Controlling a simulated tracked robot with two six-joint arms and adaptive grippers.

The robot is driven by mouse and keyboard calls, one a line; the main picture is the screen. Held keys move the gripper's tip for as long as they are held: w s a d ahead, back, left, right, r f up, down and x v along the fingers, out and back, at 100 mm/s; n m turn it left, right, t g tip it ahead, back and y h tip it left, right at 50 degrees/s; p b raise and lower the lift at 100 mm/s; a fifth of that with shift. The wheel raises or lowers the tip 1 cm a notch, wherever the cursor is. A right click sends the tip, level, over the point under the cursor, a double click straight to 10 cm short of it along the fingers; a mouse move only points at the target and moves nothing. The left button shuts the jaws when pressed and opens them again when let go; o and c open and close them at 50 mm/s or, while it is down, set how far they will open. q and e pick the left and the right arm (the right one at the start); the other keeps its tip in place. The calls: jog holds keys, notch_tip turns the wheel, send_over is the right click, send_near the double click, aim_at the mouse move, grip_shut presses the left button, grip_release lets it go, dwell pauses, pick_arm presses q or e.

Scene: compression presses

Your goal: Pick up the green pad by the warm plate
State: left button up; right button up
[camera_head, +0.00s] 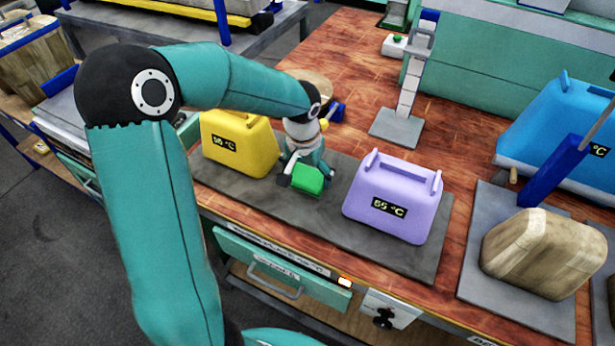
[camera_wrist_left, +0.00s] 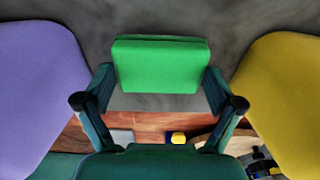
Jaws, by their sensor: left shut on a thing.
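The green pad (camera_head: 308,180) is a small bright block between a yellow canister-shaped block and a purple one, over the dark grey plate (camera_head: 265,192). My left gripper (camera_head: 303,172) reaches down from above and is shut on the pad. In the left wrist view, the green pad (camera_wrist_left: 160,66) sits between the two fingers of the left gripper (camera_wrist_left: 160,88), one at each side. I cannot tell whether its underside touches the plate. My right gripper is not in view.
The yellow block (camera_head: 240,150) and purple block (camera_head: 395,195), both with °C displays, stand close on either side. A grey upright stand (camera_head: 402,110) is behind. A wooden-looking block (camera_head: 545,250) and a blue one (camera_head: 560,120) are at right. Bare wooden tabletop (camera_head: 340,65) lies behind.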

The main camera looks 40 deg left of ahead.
aim_at(307, 176)
pick_arm(q)
notch_tip(307, 176, up, 18)
jog(key=p, duration=0.1)
jog(key=shift+r, duration=0.2)
